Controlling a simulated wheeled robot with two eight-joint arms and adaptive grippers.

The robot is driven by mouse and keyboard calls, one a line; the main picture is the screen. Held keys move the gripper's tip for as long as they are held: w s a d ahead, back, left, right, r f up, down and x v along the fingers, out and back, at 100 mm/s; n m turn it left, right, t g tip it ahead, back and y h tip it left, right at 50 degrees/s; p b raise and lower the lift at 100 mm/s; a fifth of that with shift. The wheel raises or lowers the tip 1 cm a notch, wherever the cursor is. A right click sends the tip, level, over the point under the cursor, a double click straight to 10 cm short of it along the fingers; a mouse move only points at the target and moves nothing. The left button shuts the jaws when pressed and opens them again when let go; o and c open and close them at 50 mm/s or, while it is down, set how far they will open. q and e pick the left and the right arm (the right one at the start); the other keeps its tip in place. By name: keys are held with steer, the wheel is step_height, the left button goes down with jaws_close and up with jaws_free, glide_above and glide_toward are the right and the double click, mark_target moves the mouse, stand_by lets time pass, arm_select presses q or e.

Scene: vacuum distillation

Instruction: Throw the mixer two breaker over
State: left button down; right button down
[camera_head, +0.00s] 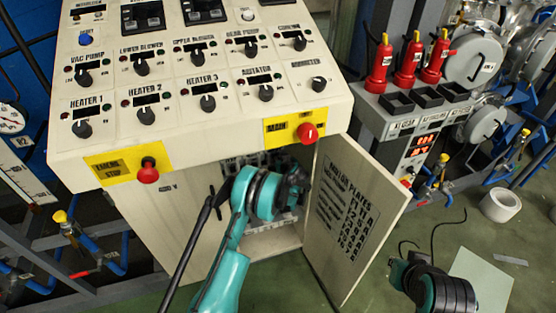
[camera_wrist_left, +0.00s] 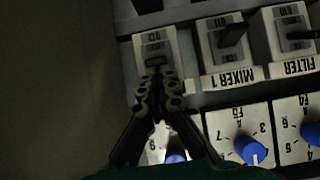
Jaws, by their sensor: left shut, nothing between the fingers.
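In the left wrist view the breakers appear upside down. A breaker (camera_wrist_left: 151,40) with its name label hidden stands beside the breaker marked Mixer 1 (camera_wrist_left: 229,75), on its left in the picture. My left gripper (camera_wrist_left: 157,76) is shut and empty, its tips in front of that breaker's lower part. Whether they touch its lever cannot be told. The lever is hidden behind the fingers. In the head view my left wrist reaches into the open cabinet (camera_head: 168,212) below the control panel, and its fingertips are hidden. My right arm shows at lower right, its fingers out of sight.
A filter breaker (camera_wrist_left: 292,68) and several blue knobs (camera_wrist_left: 250,150) are close to the gripper. The cabinet door (camera_head: 352,225) stands open right of my left wrist. A red emergency stop (camera_head: 148,171) and a red main knob (camera_head: 307,133) sit on the panel's front edge.

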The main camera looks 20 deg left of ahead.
arm_select(q)
steer(key=shift+f, duration=0.15)
steer(key=f, duration=0.1)
steer(key=s+f, duration=0.1)
steer(key=shift+d+f, duration=0.3)
steer(key=shift+f, duration=0.05)
steer(key=shift+r, duration=0.15)
steer(key=shift+r, duration=0.65)
